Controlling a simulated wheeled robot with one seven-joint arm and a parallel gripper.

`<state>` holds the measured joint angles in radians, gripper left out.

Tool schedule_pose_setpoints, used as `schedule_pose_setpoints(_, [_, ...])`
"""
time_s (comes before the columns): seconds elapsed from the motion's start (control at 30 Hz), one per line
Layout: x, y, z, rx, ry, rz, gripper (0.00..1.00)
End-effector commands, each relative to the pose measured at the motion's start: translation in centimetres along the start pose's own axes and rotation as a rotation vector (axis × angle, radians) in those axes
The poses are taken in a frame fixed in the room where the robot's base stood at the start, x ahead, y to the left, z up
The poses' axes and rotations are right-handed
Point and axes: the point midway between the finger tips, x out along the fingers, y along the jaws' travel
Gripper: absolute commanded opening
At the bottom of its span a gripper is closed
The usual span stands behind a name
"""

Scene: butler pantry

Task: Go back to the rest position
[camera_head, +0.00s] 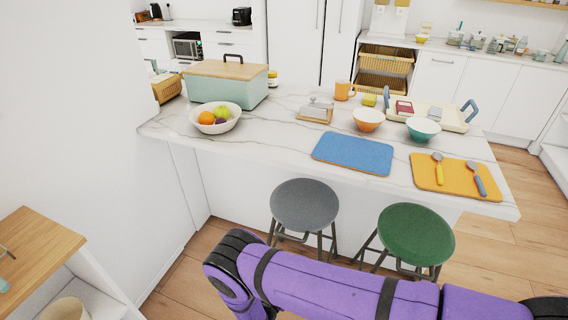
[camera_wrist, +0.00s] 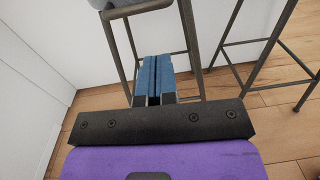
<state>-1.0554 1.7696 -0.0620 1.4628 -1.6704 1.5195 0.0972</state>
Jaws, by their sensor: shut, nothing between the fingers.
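My purple arm reaches across the bottom of the head view, below the island; my gripper itself is hidden in that view. In the wrist view my gripper (camera_wrist: 153,84) shows its two blue fingers side by side, shut with nothing between them. It points toward the legs of a stool (camera_wrist: 186,45), low in front of the white island side. I cannot tell how far the fingertips are from the stool.
A grey stool (camera_head: 304,205) and a green stool (camera_head: 415,235) stand before the marble island (camera_head: 270,143). The island bears a fruit bowl (camera_head: 232,124), a bread box (camera_head: 226,84), a blue mat (camera_head: 353,152) and an orange mat (camera_head: 428,181). A wooden-topped shelf (camera_head: 35,248) stands at left.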

Motion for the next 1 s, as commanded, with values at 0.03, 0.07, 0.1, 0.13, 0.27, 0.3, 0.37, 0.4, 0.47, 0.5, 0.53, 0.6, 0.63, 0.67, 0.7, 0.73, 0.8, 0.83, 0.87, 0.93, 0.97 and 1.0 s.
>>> schedule_pose_setpoints(0.03, [0.0,0.0,0.0,0.001,0.0,-0.001,0.0])
schedule_pose_setpoints(0.07, [0.1,0.1,0.1,0.002,0.0,-0.003,0.0])
schedule_pose_setpoints(0.1, [0.2,0.2,0.4,0.006,0.001,-0.01,0.0])
schedule_pose_setpoints(0.13, [0.4,0.3,0.8,0.011,0.002,-0.018,0.0])
schedule_pose_setpoints(0.27, [1.9,1.2,3.8,0.052,0.011,-0.091,0.0])
schedule_pose_setpoints(0.3, [2.6,1.5,5.1,0.07,0.015,-0.124,0.0])
schedule_pose_setpoints(0.37, [3.7,1.9,7.3,0.101,0.022,-0.179,0.0])
schedule_pose_setpoints(0.4, [4.4,2.0,8.9,0.123,0.028,-0.217,0.0])
schedule_pose_setpoints(0.47, [5.5,2.1,11.2,0.154,0.037,-0.273,0.0])
schedule_pose_setpoints(0.5, [6.2,2.2,12.7,0.176,0.043,-0.31,0.0])
schedule_pose_setpoints(0.53, [6.7,2.1,13.8,0.193,0.048,-0.337,0.0])
schedule_pose_setpoints(0.6, [7.9,2.0,16.5,0.233,0.06,-0.401,0.0])
schedule_pose_setpoints(0.63, [8.3,1.9,17.6,0.25,0.064,-0.428,0.0])
schedule_pose_setpoints(0.67, [8.8,1.8,18.8,0.268,0.069,-0.454,0.0])
schedule_pose_setpoints(0.7, [9.4,1.5,20.3,0.292,0.077,-0.49,0.0])
schedule_pose_setpoints(0.73, [9.8,1.3,21.4,0.31,0.083,-0.516,0.0])
schedule_pose_setpoints(0.8, [10.8,0.7,24.0,0.352,0.094,-0.577,0.0])
schedule_pose_setpoints(0.83, [11.1,0.5,25.1,0.371,0.1,-0.602,0.0])
schedule_pose_setpoints(0.87, [11.5,0.2,26.2,0.391,0.106,-0.627,0.0])
schedule_pose_setpoints(0.93, [12.3,-0.6,28.7,0.436,0.119,-0.685,0.0])
schedule_pose_setpoints(0.97, [12.6,-1.0,29.8,0.455,0.124,-0.711,0.0])
schedule_pose_setpoints(1.0, [13.0,-1.5,31.2,0.481,0.132,-0.743,0.0])
